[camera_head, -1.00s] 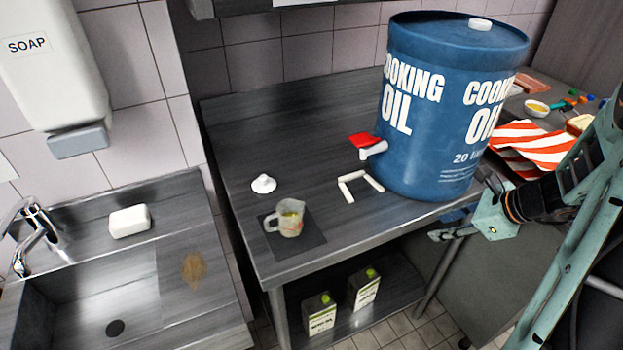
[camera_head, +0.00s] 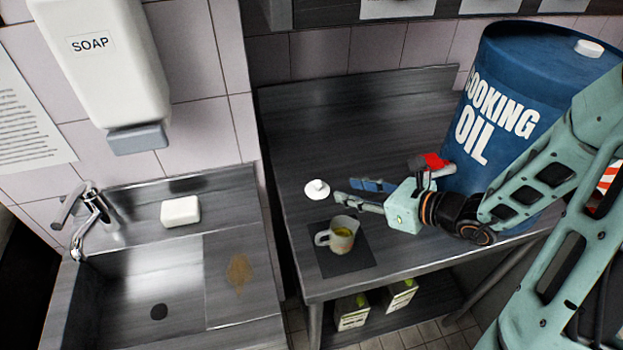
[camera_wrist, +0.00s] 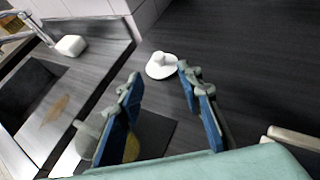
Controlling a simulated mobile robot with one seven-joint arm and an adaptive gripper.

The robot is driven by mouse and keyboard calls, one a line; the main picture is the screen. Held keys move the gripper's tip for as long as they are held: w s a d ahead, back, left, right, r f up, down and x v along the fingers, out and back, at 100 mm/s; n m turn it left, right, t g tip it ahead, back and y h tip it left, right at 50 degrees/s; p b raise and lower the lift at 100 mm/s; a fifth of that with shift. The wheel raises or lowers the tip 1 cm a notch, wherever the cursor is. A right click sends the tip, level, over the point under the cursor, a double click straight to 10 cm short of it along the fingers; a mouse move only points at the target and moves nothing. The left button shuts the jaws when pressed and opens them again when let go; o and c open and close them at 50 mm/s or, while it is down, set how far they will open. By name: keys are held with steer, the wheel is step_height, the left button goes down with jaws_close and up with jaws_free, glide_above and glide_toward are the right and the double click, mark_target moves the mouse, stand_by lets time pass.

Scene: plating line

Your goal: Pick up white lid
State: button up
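The white lid (camera_head: 317,189) is a small round disc with a knob on top. In the wrist view the lid (camera_wrist: 161,65) sits just beyond the fingertips, a little nearer the right finger. My gripper (camera_head: 345,194) is open and empty, with its fingers pointing left towards the lid. It also shows in the wrist view (camera_wrist: 160,75), with the two blue-padded fingers wide apart. No contact between the fingers and the lid shows.
The blue oil barrel (camera_head: 508,100) with a red-handled tap (camera_head: 436,161) is behind my arm. A sink (camera_head: 140,290) and soap bar (camera_head: 180,211) are left. The back counter is clear.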

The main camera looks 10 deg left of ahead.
mark_target(318, 183)
steer(key=shift+w+a+f, duration=0.15)
steer(key=shift+w+a, duration=0.1)
steer(key=shift+a, duration=0.05)
steer(key=x, duration=1)
steer(key=shift+a+p, duration=0.35)
steer(key=shift+p, duration=0.05)
steer(key=shift+c, duration=0.3)
steer(key=c, duration=0.7)
